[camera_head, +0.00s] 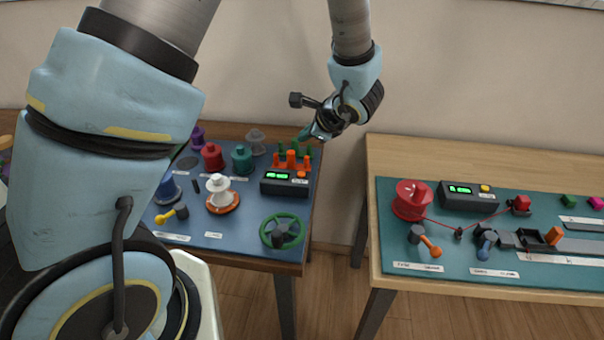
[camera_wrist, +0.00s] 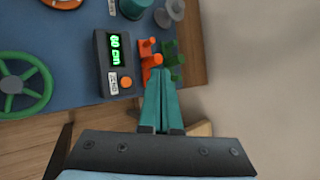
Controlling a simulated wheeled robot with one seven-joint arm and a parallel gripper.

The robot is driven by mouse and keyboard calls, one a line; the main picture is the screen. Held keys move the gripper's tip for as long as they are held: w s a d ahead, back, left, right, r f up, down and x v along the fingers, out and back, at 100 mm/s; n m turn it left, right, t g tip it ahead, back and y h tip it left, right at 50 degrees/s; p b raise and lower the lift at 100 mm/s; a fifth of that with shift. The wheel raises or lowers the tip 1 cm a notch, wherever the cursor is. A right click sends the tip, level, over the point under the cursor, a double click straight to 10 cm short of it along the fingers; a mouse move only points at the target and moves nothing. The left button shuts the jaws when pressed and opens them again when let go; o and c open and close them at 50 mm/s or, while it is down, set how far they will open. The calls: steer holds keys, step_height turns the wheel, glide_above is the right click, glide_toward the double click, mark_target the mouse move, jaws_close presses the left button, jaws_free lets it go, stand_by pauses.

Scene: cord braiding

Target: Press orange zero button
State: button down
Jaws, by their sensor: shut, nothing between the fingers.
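The orange zero button (camera_wrist: 126,82) sits on a dark counter box (camera_wrist: 104,65) with a green lit display. In the head view the same button (camera_head: 302,174) is at the right end of the box (camera_head: 285,183), on the blue mat of the left table. My gripper (camera_wrist: 159,71) is shut and empty, its teal fingertips to the right of the button in the wrist view, near the orange pegs (camera_wrist: 149,58). In the head view my gripper (camera_head: 304,134) is above the table's back right corner, apart from the button.
Green pegs (camera_wrist: 172,58) stand beside the orange ones. A green handwheel (camera_head: 283,231) is in front of the box. Several colored spools, including a red one (camera_head: 212,157), stand to the left. A second table (camera_head: 380,165) holds another counter box with a yellow button (camera_head: 485,188).

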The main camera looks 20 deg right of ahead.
steer(key=b, duration=0.6)
glide_above(304, 177)
step_height(304, 177, down, 8)
steer(key=shift+s+r, duration=0.1)
steer(key=shift+f+b, duration=0.3)
steer(key=shift+f, duration=0.2)
steer(key=shift+f, duration=0.15)
stand_by(1.2)
steer(key=shift+f+b, duration=0.25)
steer(key=shift+b, duration=0.45)
steer(key=shift+f+b, duration=0.35)
steer(key=shift+b, duration=0.15)
stand_by(0.4)
steer(key=shift+r, duration=0.15)
steer(key=shift+r+p, duration=0.35)
steer(key=shift+r, duration=0.3)
steer(key=shift+r, duration=0.1)
